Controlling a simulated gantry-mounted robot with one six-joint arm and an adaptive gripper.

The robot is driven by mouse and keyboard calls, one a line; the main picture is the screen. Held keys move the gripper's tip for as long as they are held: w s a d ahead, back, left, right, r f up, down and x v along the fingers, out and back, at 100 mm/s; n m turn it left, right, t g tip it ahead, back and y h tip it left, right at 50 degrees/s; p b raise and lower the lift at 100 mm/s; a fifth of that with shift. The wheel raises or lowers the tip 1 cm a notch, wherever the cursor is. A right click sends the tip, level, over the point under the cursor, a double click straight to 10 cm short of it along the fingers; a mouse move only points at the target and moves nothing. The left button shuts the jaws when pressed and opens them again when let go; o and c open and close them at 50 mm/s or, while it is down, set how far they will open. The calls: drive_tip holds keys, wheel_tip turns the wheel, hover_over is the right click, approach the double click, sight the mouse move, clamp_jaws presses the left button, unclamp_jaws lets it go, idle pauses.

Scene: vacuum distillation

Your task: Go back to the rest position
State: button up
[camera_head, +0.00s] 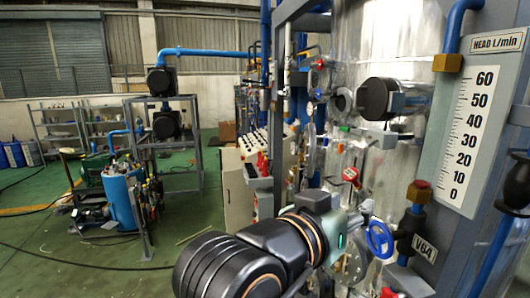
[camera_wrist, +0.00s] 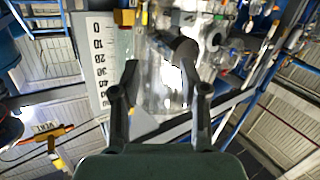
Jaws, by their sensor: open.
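My arm reaches from the bottom of the head view toward the metal-clad column (camera_head: 415,150). In that view its wrist ends close to a blue handwheel (camera_head: 379,238); the fingers are hard to make out there, and I cannot tell the gap to the wheel. In the wrist view my gripper (camera_wrist: 159,72) is open, with its two fingers spread wide and nothing between them. The shiny column also shows beyond the fingers (camera_wrist: 165,90), apart from them as far as I can see.
A control panel (camera_head: 240,185) stands left of the column.

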drive_tip(key=s+a+f+n+t+y+p, duration=0.1)
drive_tip(key=a+f+n+y, duration=0.15)
drive_tip(key=f, duration=0.45)
drive_tip(key=s+a+f+n+y+p, duration=0.1)
drive_tip(key=a+f+y, duration=0.15)
drive_tip(key=f, duration=0.45)
drive_tip(key=s+a+f+n+y+p, duration=0.1)
drive_tip(key=s+a+f+n+y, duration=0.1)
drive_tip(key=s+f, duration=0.4)
drive_tip(key=s+a+f+n+y, duration=0.1)
drive_tip(key=s+a+f+y, duration=0.3)
drive_tip(key=s+a+f, duration=0.1)
drive_tip(key=shift+s+a+f+n+y+p, duration=0.25)
drive_tip(key=shift+s+f+n+y+p, duration=0.1)
drive_tip(key=shift+s+f+y, duration=0.15)
